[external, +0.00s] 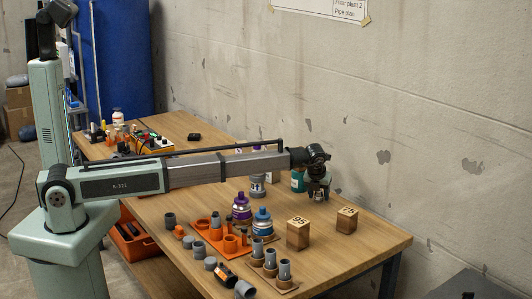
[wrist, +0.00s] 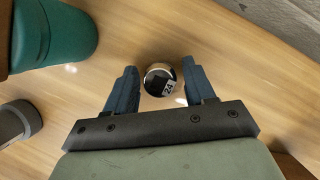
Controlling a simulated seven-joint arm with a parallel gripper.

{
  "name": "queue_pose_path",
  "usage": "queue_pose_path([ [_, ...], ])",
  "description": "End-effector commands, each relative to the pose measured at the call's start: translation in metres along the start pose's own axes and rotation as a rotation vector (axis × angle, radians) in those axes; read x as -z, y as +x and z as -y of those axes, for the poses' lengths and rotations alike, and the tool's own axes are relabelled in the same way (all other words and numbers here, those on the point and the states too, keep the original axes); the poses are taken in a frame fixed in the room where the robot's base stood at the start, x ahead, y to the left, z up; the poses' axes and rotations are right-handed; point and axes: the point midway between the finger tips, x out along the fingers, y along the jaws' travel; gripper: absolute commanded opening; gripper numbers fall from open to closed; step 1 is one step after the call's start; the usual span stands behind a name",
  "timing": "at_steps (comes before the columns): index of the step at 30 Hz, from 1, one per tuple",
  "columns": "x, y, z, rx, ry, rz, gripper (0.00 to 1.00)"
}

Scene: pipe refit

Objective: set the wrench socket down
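The wrench socket (wrist: 160,80), a short round metal piece with a dark top and a pale number label, shows between my fingers in the wrist view. My gripper (wrist: 158,84) is open around it, with a narrow gap on each side, so the fingers do not appear to grip it. The socket seems to stand on the wooden table. In the external view my gripper (external: 319,197) hangs low over the table's far side; the socket is too small to make out there.
A teal container (external: 298,181) stands close left of my gripper and also shows in the wrist view (wrist: 55,38). Wooden blocks numbered 95 (external: 299,235) and 75 (external: 347,219) stand nearer the front. An orange tray (external: 216,238) holds pipe parts. The table's right end (external: 375,240) is clear.

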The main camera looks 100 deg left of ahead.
Motion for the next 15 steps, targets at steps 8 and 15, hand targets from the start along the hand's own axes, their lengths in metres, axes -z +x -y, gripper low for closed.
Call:
queue_pose_path([
  [8, 0.0, 0.0, 0.0, 0.0, 0.0, 0.0, 0.61],
  [15, -0.001, -0.016, 0.0, 0.001, 0.0, 0.001, 0.61],
])
